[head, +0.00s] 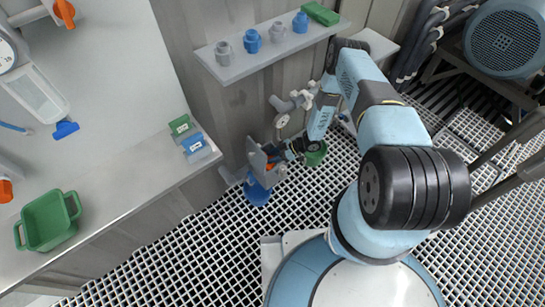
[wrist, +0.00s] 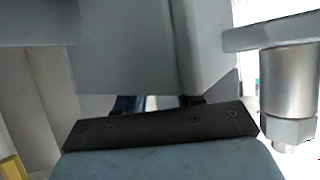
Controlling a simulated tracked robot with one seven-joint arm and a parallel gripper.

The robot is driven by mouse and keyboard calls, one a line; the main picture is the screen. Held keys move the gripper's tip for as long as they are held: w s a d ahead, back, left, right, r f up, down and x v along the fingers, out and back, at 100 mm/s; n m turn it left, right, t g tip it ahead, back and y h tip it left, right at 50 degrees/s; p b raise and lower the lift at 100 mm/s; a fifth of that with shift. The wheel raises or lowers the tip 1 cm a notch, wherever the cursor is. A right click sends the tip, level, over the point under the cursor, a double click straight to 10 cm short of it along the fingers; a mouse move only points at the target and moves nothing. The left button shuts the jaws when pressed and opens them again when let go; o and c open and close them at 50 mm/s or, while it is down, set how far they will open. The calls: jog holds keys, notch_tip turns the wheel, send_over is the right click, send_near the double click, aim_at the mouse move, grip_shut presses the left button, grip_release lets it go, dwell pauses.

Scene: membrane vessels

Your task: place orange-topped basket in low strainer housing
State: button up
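My gripper (head: 281,154) is low beside the wall, at a grey and blue fitting whose blue lower part (head: 257,192) stands near the grating; this looks like the low strainer housing. A small orange patch (head: 269,168) shows right by the fingers and may be the top of the basket; the rest of it is hidden. In the wrist view, grey surfaces fill the space beyond the dark gripper bar (wrist: 160,127), with a bit of blue behind it. The fingertips are hidden, so I cannot see whether they hold anything.
A grey shelf (head: 225,72) with grey and blue cups sits above the fitting. Pipework with a gauge (head: 282,121) and a green bucket (head: 315,154) are close to the arm. A green bin (head: 47,220) stands on the bench (head: 120,185) at left. Open grating lies below.

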jog(key=v, duration=1.2)
dwell(1.1)
